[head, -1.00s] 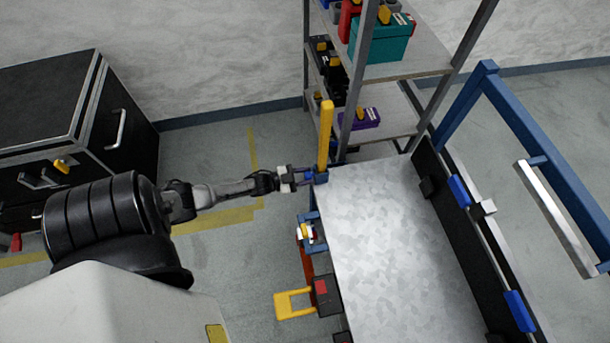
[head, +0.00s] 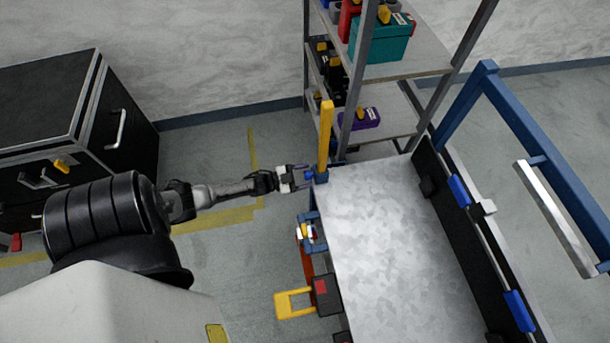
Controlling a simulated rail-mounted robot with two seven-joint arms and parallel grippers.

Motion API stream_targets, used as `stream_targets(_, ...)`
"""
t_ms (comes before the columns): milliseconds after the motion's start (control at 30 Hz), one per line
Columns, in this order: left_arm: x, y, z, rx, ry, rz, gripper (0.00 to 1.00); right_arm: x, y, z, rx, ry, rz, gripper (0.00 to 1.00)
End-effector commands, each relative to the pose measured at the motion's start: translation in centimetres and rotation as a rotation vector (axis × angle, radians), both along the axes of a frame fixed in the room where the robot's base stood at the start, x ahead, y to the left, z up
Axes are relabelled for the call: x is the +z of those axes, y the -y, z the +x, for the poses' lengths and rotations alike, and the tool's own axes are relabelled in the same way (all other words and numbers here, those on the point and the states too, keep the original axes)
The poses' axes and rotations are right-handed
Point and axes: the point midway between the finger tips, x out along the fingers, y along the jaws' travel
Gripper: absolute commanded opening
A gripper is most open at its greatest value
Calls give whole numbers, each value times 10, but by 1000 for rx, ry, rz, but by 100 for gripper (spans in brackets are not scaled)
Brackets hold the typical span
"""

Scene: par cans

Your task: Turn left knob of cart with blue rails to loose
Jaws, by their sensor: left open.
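The cart with blue rails has a bare grey metal bed (head: 385,240) at centre right, with a blue rail frame (head: 487,85) along its far right side. At its far left corner stands an upright yellow bar (head: 325,135) in a blue bracket. A small blue knob-like part (head: 309,175) sticks out to the left of that corner. My left gripper (head: 304,178) is open, its fingertips pointing right at this blue part. Whether they touch it is too small to tell. A second fitting with white, yellow and red parts (head: 305,232) sits lower on the cart's left side. My right gripper is not in view.
A metal shelf (head: 430,62) with a teal case (head: 380,42) and a purple box (head: 360,118) stands just behind the cart. A black case (head: 60,110) is at the left. A yellow handle (head: 291,304) juts from the cart's left side. Yellow tape marks the clear floor.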

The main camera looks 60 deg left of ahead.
Motion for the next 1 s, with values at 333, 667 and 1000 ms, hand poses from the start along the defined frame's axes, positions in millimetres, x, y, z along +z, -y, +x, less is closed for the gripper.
stream_targets(333,1,-14,-54,1,-4,0,61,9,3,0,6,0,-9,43)
stream_targets(667,0,-28,-110,0,-3,1,61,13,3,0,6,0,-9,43)
stream_targets(1000,0,-34,-131,0,0,1,61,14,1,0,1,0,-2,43)
